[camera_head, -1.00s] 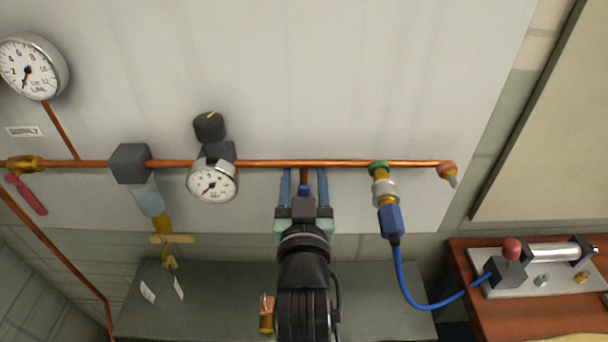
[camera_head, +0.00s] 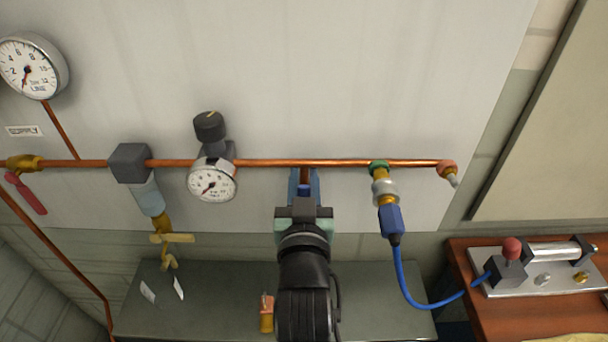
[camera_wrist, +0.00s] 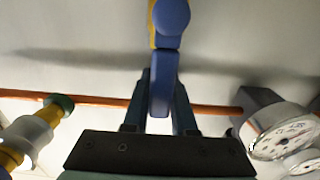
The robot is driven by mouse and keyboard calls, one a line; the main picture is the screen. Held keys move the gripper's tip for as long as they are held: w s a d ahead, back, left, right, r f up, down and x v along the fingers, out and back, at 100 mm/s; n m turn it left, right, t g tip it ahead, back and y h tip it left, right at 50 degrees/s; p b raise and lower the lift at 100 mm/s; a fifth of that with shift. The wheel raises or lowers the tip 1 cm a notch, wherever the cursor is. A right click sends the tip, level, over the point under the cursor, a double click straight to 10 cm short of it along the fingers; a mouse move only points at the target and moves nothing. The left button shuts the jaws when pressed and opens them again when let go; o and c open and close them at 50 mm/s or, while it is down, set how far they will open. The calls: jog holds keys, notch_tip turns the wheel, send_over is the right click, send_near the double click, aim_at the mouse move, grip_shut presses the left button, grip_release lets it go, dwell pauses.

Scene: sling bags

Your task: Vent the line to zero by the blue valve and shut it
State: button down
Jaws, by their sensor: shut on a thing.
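The blue valve (camera_head: 304,190) hangs below the copper line (camera_head: 275,163), mostly hidden by my gripper (camera_head: 304,174) in the head view. In the wrist view, the blue lever (camera_wrist: 162,90) with a rounded end stands between the fingers of my gripper (camera_wrist: 159,100). The fingers are shut on the lever. The small line gauge (camera_head: 212,184) is left of the valve; its needle points to the lower left. The supply gauge (camera_head: 30,68) is at the upper left, its needle also toward the lower left.
A regulator with a black knob (camera_head: 210,127) stands above the line gauge. A green-collared coupling (camera_head: 379,169) with a blue hose (camera_head: 405,285) is to the right, leading to a hand pump (camera_head: 530,265) on a wooden bench. A red-handled valve (camera_head: 27,195) is far left.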

aim_at(341, 192)
dwell(0.8)
jog(key=d+m, duration=0.1)
jog(key=m, duration=0.1)
jog(key=d+m, duration=0.1)
jog(key=m, duration=0.1)
jog(key=shift+d+f+m, duration=0.4)
jog(key=m, duration=0.1)
jog(key=d+f+m, duration=0.1)
jog(key=m, duration=0.1)
jog(key=d+m, duration=0.1)
jog(key=shift+d+f+m, duration=0.15)
jog(key=shift+f+m, duration=0.15)
jog(key=f+m, duration=0.1)
jog(key=m, duration=0.1)
jog(key=d+f+m, duration=0.1)
jog(key=m, duration=0.1)
jog(key=shift+d+f+m, duration=0.15)
jog(key=shift+d+m, duration=0.05)
jog(key=shift+m, duration=0.1)
jog(key=shift+d+f+m, duration=0.1)
jog(key=shift+f+m, duration=0.5)
jog(key=shift+m, duration=0.4)
jog(key=shift+d+f+m, duration=0.1)
jog(key=shift+f+m, duration=0.5)
jog(key=shift+m, duration=0.4)
jog(key=shift+f, duration=0.1)
jog(key=c, duration=0.7)
grip_release()
